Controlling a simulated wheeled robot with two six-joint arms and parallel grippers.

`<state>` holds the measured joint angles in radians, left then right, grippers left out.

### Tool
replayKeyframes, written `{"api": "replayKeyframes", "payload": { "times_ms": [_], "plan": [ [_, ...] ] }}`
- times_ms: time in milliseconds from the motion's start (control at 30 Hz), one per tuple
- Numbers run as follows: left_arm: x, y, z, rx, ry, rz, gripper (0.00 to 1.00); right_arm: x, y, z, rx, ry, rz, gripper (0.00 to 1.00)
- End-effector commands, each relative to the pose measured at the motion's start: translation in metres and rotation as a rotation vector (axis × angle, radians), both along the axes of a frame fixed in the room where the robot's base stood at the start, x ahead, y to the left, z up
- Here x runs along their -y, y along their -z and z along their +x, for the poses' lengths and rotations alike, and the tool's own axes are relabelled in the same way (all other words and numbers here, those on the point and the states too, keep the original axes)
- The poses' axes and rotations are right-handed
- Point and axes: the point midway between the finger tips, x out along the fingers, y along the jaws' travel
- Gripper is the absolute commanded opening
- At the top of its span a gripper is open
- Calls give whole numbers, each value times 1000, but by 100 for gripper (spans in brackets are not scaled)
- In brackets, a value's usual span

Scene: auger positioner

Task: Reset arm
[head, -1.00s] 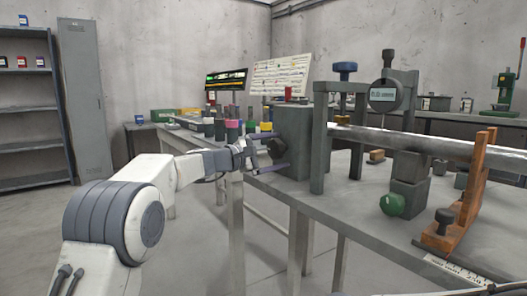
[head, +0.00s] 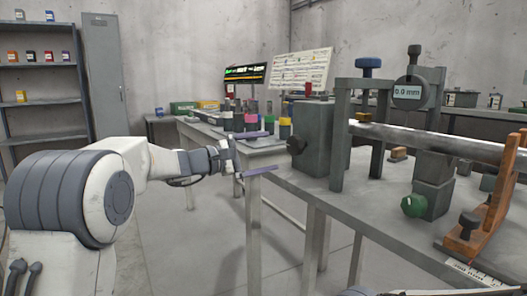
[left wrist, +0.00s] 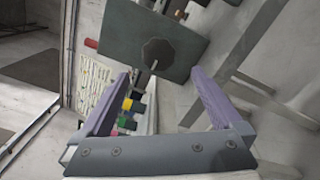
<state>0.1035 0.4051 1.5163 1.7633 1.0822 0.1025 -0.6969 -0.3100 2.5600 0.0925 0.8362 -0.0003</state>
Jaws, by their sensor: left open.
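My left arm comes in from the left in the head view. Its gripper (head: 256,154) is open and empty, in the air left of the grey block (head: 323,139) with the dark knob (head: 297,146). The left wrist view shows the two purple fingers (left wrist: 160,92) spread apart, with the dark octagonal knob (left wrist: 158,54) beyond them and apart from them. The positioner on the bench carries a long metal bar (head: 430,139), a gauge reading 0.0 mm (head: 410,92), a blue knob (head: 368,64) and a green knob (head: 414,205). My right gripper is not seen.
The grey bench (head: 390,226) fills the right side, with an orange-brown bracket (head: 480,225) near its front. A further table (head: 252,148) holds several coloured cylinders. Shelves (head: 40,92) and a locker (head: 112,80) stand at the back left. The floor between is clear.

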Motion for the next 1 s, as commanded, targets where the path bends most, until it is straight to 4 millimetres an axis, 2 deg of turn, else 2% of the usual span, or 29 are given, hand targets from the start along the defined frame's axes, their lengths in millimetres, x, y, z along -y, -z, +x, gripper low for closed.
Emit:
{"api": "replayKeyframes", "payload": {
  "times_ms": [367,467,800,1000],
  "plan": [
    [3,1,2,0,1,0,100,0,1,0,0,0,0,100],
    [12,1,8,2,2,1,100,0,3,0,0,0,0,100],
    [59,0,44,2,0,-1,100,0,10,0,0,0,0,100],
    [77,-1,58,3,-1,0,100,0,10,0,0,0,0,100]
  ]
}}
